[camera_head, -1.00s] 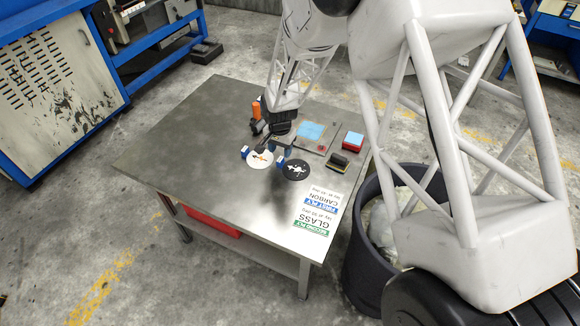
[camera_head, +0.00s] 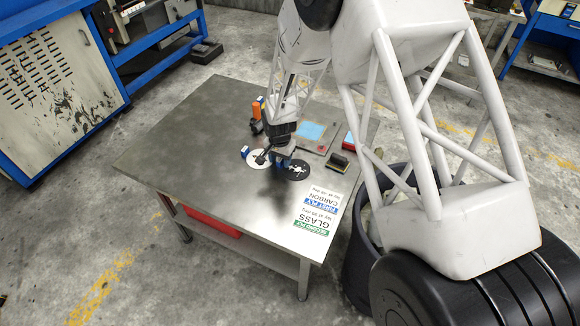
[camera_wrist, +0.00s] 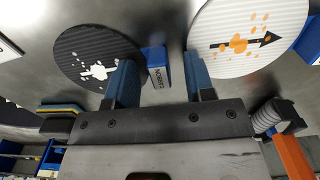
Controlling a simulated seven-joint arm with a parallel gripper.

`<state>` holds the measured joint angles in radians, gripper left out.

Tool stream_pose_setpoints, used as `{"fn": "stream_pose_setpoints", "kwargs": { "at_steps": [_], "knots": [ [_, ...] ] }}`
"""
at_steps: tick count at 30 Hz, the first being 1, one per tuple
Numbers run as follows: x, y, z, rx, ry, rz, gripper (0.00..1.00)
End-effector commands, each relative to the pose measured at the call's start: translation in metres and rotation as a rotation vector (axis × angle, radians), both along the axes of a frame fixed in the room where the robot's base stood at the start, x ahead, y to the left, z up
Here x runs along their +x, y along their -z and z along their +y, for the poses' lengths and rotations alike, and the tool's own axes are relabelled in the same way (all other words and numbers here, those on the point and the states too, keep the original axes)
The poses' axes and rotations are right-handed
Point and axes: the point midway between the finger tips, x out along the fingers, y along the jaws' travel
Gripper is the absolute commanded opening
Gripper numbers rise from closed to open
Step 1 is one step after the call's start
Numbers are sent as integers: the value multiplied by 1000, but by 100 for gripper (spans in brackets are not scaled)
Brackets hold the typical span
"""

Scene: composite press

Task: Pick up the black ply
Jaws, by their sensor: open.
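The black ply (camera_head: 297,172) is a round dark disc with a white splotched mark, lying on the metal table. It shows at the upper left of the wrist view (camera_wrist: 95,50). My gripper (camera_head: 281,158) is open and empty over the table between the black ply and the white ply (camera_head: 257,158). In the wrist view my gripper (camera_wrist: 162,68) has its left finger overlapping the black ply's right edge; whether it touches cannot be told. The gripper hides part of the black ply in the head view.
A blue block marked CARBON (camera_wrist: 157,66) stands beside the black ply. The white ply bears an orange mark and black arrow. An orange-handled tool (camera_head: 257,108), a yellow-and-black block (camera_head: 338,161) and a light blue square (camera_head: 311,131) are nearby. The table's front left (camera_head: 200,165) is clear.

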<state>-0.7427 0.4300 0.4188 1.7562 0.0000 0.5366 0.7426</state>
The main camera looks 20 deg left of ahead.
Motion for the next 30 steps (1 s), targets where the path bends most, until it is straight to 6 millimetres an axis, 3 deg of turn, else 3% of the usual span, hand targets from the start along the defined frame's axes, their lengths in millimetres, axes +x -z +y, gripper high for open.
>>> {"fn": "stream_pose_setpoints", "kwargs": {
  "at_steps": [13,22,30],
  "knots": [
    [0,0,0,0,0,0,47],
    [0,0,0,0,0,0,1],
    [0,0,0,0,0,0,0]
  ]
}}
